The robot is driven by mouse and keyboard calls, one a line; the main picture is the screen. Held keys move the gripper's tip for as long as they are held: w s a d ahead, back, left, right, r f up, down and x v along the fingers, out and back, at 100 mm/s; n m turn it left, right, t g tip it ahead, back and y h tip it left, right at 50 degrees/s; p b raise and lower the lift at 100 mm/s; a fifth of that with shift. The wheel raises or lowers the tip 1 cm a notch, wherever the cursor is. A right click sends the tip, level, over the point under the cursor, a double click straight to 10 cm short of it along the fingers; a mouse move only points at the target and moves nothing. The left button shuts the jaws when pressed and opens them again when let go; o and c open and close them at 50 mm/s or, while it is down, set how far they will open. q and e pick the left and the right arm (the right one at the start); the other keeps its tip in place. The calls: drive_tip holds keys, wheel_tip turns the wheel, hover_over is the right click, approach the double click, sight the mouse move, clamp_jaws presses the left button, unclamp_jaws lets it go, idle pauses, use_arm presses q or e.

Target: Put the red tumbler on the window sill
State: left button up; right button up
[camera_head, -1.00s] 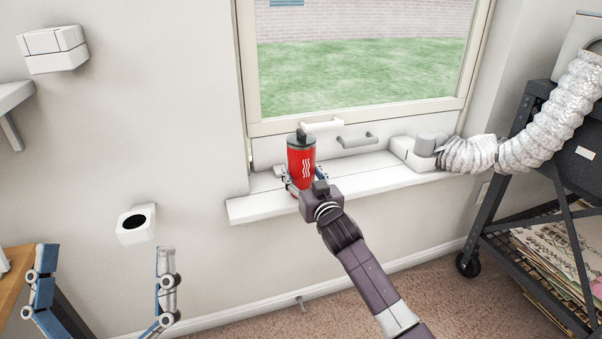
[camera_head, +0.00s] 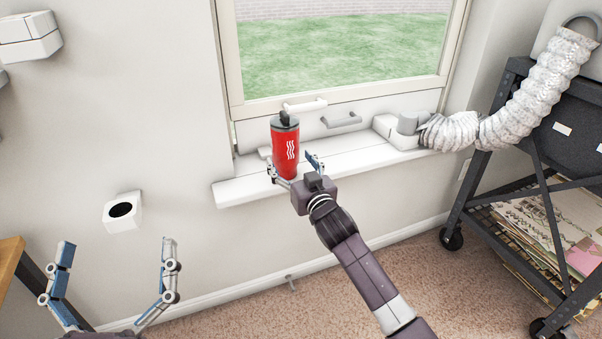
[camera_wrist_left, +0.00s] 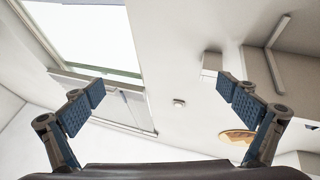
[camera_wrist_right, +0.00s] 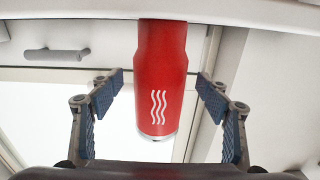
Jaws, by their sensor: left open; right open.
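The red tumbler (camera_head: 286,150) has a dark lid and white wavy lines. It stands upright at the left part of the white window sill (camera_head: 345,168). My right gripper (camera_head: 293,170) is open just in front of it, its fingers spread to either side. In the right wrist view the tumbler (camera_wrist_right: 162,75) shows between the open fingers (camera_wrist_right: 158,100), with a gap on both sides. My left gripper (camera_head: 115,268) is open and empty at the lower left, away from the sill. The left wrist view shows its spread fingers (camera_wrist_left: 165,98) with nothing between them.
A white box with a grey cap and a ribbed hose (camera_head: 470,132) take up the sill's right end. A dark metal cart (camera_head: 500,190) stands at right. A white wall fixture with a dark hole (camera_head: 123,210) is at left. Mid-sill is clear.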

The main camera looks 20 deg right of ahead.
use_arm(q)
wheel_tip(320, 180, down, 10)
drive_tip(key=w+g+y+p, duration=0.1)
drive_tip(key=g+y, duration=0.1)
drive_tip(key=g, duration=0.3)
drive_tip(key=shift+w+a+f+p, duration=0.2)
drive_tip(key=shift+w+a+p, duration=0.15)
drive_tip(key=shift+w+a, duration=0.05)
use_arm(e)
drive_tip(key=s+a+y, duration=0.1)
drive_tip(key=s+a, duration=0.2)
drive_tip(key=s, duration=0.6)
drive_tip(key=s+a+r+n+y, duration=0.1)
drive_tip(key=s+a, duration=0.2)
drive_tip(key=s, duration=0.6)
drive_tip(key=s+a+r+n+y, duration=0.1)
drive_tip(key=s+a, duration=0.2)
drive_tip(key=s, duration=0.6)
drive_tip(key=shift+a+r+g, duration=0.25)
drive_tip(key=shift+a+g, duration=0.15)
